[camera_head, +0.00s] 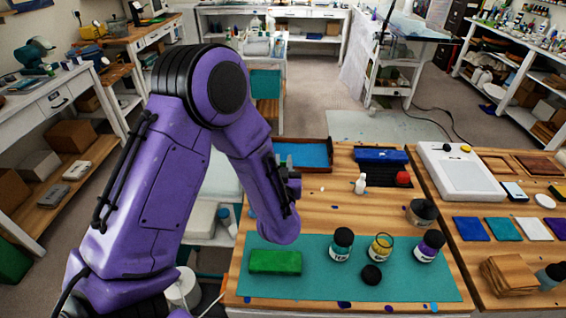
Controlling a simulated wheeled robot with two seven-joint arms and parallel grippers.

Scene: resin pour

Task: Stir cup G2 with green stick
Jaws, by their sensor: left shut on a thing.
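My left arm comes in from the left and bends down over the table's left edge. My left gripper (290,172), mostly hidden by the forearm, is near the blue-lined tray. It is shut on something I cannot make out. No green stick shows. A clear cup with yellow contents (381,248) stands on the teal mat (320,286), right of the gripper and apart from it. I cannot read any cup label as G2. A teal jar (342,243) and a purple jar (430,245) stand beside the cup. My right gripper is not in view.
A green block (275,262) lies on the mat's left and a black lid (372,274) in front of the cup. Behind are a white bottle (360,184), a dark jar (421,212), a blue-lined tray (312,141) and a dark box with a red-capped item (402,178).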

